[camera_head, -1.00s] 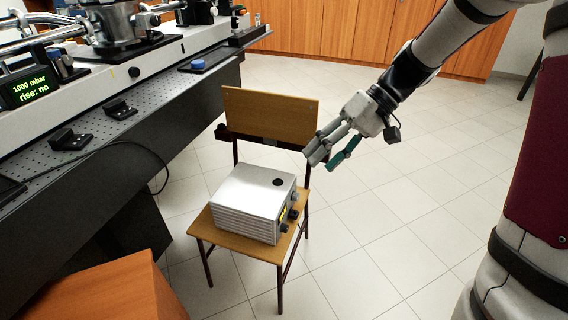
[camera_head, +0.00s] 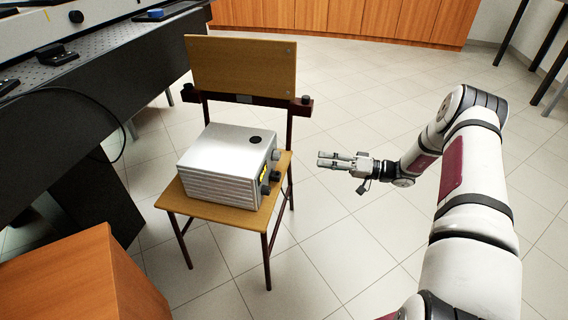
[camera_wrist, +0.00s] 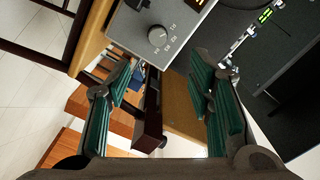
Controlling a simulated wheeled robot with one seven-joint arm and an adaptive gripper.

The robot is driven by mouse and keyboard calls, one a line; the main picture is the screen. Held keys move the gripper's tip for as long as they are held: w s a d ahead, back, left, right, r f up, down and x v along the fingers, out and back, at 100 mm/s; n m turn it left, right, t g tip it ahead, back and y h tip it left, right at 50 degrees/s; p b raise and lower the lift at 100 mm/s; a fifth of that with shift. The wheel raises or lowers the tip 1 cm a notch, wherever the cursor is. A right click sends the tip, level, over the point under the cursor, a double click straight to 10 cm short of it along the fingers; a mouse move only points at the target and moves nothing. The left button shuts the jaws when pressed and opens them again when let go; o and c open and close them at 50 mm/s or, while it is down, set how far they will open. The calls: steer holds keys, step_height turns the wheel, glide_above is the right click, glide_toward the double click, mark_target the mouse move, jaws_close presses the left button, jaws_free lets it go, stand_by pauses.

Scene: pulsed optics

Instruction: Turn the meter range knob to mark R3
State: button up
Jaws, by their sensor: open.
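The meter is a silver box (camera_head: 228,160) on the seat of a wooden chair. Its front panel faces right, towards my gripper, and carries a yellow display (camera_head: 265,172) and several knobs.
The chair backrest (camera_head: 240,66) rises behind the meter. A dark optical bench (camera_head: 85,95) stands at left with a hanging cable. An orange-brown wooden box (camera_head: 85,280) is at front left. The tiled floor (camera_head: 345,235) right of the chair is clear.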

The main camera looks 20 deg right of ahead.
mark_target(276, 155)
steer(key=b+x, duration=0.3)
steer(key=x, duration=1)
steer(key=shift+w+a, duration=0.2)
steer(key=shift+w, duration=0.15)
steer(key=shift+f, duration=0.15)
jaws_close()
